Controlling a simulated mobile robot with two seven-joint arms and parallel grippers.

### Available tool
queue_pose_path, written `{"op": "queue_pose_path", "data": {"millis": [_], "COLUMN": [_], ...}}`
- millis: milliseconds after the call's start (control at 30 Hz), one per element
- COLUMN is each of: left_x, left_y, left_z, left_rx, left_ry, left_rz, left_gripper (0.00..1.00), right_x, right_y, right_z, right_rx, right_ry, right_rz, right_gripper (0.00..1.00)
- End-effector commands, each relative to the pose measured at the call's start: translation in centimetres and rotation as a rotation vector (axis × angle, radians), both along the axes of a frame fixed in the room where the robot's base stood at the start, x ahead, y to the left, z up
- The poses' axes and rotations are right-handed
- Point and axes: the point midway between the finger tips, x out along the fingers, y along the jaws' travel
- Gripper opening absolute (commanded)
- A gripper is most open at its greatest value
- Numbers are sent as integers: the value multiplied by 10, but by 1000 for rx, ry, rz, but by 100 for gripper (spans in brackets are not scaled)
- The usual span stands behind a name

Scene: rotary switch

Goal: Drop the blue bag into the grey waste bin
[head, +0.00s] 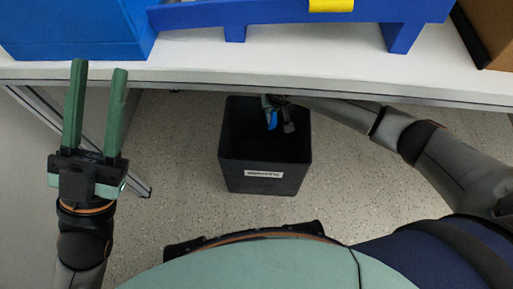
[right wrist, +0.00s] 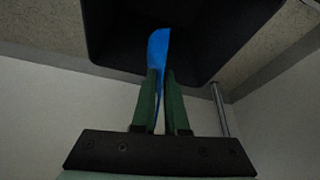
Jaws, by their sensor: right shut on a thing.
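The grey waste bin (head: 265,178) stands on the floor below the table edge, looking very dark, with a white label on its front. The blue bag (head: 272,120) shows as a small blue piece at the bin's opening. My right gripper (head: 273,104) is at the far side of the bin's opening, partly hidden by the table edge. In the right wrist view my right gripper (right wrist: 160,78) is shut on the blue bag (right wrist: 157,50), with the dark bin (right wrist: 115,30) behind it. My left gripper (head: 98,68) is open and empty at the left, its fingers pointing up the picture.
The white table (head: 270,65) runs across the top, its front edge over the far side of the bin. On it are a blue box (head: 75,30), a blue stand (head: 300,12) with a yellow part, and a brown box (head: 490,30). Floor around the bin is clear.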

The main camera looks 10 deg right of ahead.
Motion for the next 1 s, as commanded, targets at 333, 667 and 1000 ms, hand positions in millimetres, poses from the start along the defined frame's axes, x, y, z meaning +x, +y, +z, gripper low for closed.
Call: {"op": "queue_pose_path", "data": {"millis": [333, 667, 1000], "left_x": [1, 2, 2], "left_y": [-1, -5, -7], "left_z": [-15, -48, -54], "left_rx": [6, 32, 43], "left_ry": [4, 14, 15], "left_rz": [3, 14, 18], "left_gripper": [39, 39, 39], "right_x": [4, 5, 5], "right_y": [-4, -4, -4], "right_z": [-17, -54, -61], "right_rx": [1, 1, 0], "right_ry": [2, 0, 0], "right_rz": [33, 33, 32], "right_gripper": [0, 0, 0]}}
